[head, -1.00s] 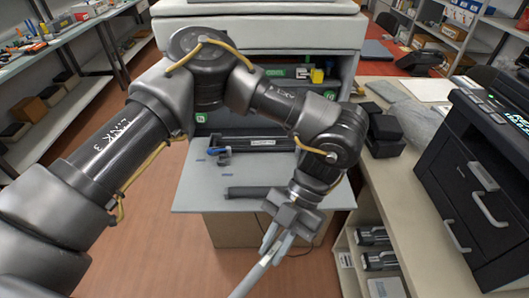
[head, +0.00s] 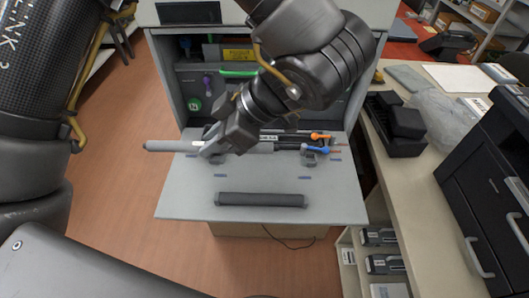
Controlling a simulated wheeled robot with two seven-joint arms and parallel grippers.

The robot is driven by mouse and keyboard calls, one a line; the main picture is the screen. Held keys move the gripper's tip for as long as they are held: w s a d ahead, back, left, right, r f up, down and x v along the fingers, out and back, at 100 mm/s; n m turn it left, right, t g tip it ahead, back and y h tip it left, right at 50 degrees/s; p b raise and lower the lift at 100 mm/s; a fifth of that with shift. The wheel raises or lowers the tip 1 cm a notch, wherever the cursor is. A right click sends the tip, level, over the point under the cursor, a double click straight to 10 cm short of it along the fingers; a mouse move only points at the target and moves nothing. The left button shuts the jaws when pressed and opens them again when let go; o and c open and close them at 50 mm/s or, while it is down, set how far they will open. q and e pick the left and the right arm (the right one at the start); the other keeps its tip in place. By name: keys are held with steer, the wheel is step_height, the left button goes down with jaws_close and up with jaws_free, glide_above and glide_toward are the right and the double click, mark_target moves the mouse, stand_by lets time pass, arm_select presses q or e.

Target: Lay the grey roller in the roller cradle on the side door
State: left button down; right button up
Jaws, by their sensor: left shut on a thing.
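My left gripper (head: 213,148) is shut on the light grey roller (head: 168,146). The roller lies crosswise over the far part of the open side door (head: 185,205), roughly level. Its left end sticks out past the door's left edge. Its right part (head: 260,148) reaches towards a bracket with a blue lever (head: 315,149), part of the roller cradle. The cradle's left part is hidden behind my gripper. I cannot tell whether the roller touches the cradle. My right gripper is not in view.
A dark roller (head: 262,200) lies on the near part of the door. An orange lever (head: 320,136) is behind the blue one. The open printer bay (head: 195,80) is behind. A bench (head: 400,180) with black boxes (head: 397,122) stands at right.

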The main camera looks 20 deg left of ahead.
arm_select(q)
steer(key=w+d+f, duration=0.2)
steer(key=w, duration=0.1)
steer(key=w+d+f+p, duration=0.1)
steer(key=w+d+f, duration=0.1)
steer(key=w+f, duration=0.1)
steer(key=w+d+f, duration=0.2)
steer(key=w+f, duration=0.1)
steer(key=w, duration=0.1)
steer(key=shift+d+f+p, duration=0.1)
steer(key=shift+d+p, duration=0.1)
steer(key=shift+p, duration=0.2)
steer(key=shift+w+d+f, duration=0.1)
steer(key=shift+w+f, duration=0.15)
steer(key=shift+f, duration=0.05)
steer(key=shift+w+d+f, duration=0.2)
steer(key=shift+f, duration=0.1)
step_height(320, 180, down, 3)
steer(key=shift+r+p, duration=0.1)
steer(key=shift+p, duration=0.35)
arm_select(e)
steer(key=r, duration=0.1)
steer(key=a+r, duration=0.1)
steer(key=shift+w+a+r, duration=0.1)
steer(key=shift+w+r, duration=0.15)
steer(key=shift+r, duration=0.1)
arm_select(q)
steer(key=shift+f, duration=0.2)
